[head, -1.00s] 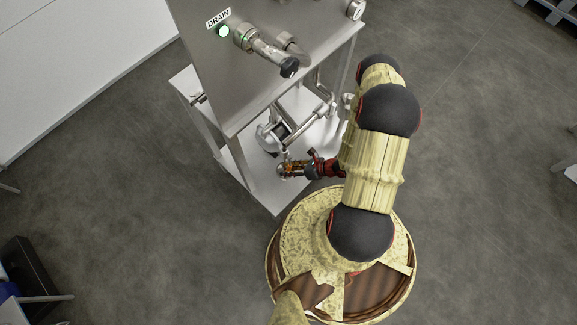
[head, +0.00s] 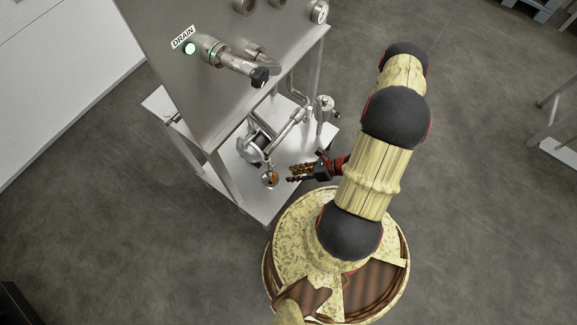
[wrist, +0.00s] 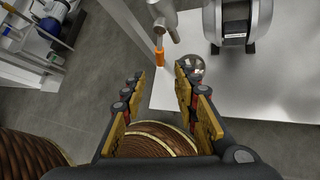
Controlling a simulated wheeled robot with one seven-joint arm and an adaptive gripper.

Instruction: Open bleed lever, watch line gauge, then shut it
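A small orange handle (head: 273,178), which looks like the bleed lever, sits by a round shiny fitting low on the steel stand. In the wrist view the orange handle (wrist: 160,52) hangs at the end of a metal pipe, beyond my fingertips, with a shiny round part (wrist: 192,67) beside it. My gripper (head: 294,173) is to the right of the handle, apart from it. In the wrist view my gripper (wrist: 160,76) is open, with nothing between its fingers. A round white-faced gauge (head: 320,12) is at the panel's top right; its reading is too small to tell.
A motor-like pump (head: 254,146) stands on the lower shelf (head: 235,185). Open grey floor (head: 480,230) lies to the right.

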